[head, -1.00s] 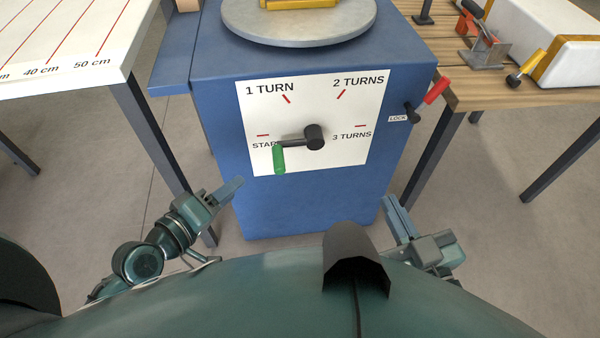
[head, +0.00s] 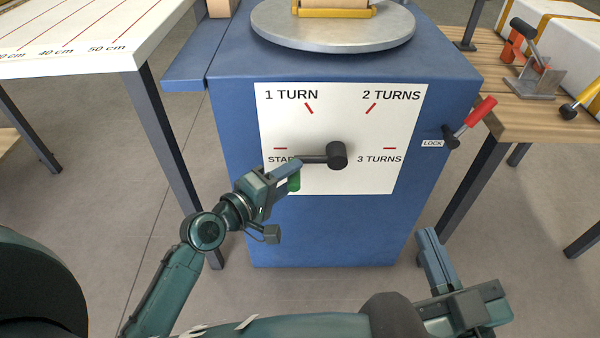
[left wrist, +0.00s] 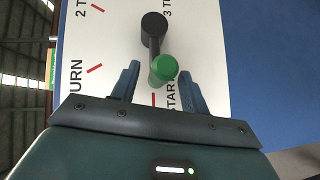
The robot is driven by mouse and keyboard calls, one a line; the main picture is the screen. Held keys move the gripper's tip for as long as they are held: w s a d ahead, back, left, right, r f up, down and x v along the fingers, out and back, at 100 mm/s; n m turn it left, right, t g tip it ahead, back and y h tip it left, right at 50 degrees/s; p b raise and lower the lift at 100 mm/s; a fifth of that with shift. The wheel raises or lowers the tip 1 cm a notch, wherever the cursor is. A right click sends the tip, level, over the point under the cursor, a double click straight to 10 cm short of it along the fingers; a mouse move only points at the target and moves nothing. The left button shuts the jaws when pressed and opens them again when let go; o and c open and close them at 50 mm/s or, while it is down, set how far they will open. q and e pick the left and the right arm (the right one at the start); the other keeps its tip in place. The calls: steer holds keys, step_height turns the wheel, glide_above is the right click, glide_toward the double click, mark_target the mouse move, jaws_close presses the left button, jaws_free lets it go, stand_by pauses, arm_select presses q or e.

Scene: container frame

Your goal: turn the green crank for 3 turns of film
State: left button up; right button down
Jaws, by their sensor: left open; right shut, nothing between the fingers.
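The green crank handle (head: 294,183) sits at the end of a black arm (head: 312,159), which points left toward START from the black hub (head: 337,155). My left gripper (head: 287,175) is at the handle in the head view and partly hides it. In the left wrist view the green handle (left wrist: 163,68) lies between the two open fingers of my left gripper (left wrist: 162,88). I cannot tell whether the fingers touch it. My right gripper (head: 432,250) is shut and empty, low at the right of the blue cabinet (head: 320,230).
The white dial panel (head: 345,110) has marks for START, 1 TURN, 2 TURNS and 3 TURNS. A red-handled LOCK lever (head: 480,111) is on the cabinet's right side. A grey turntable (head: 333,35) sits on top.

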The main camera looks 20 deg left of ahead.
arm_select(q)
steer(key=shift+b+x, duration=0.3)
steer(key=shift+x, duration=1.5)
steer(key=shift+c, duration=0.6)
jaws_close()
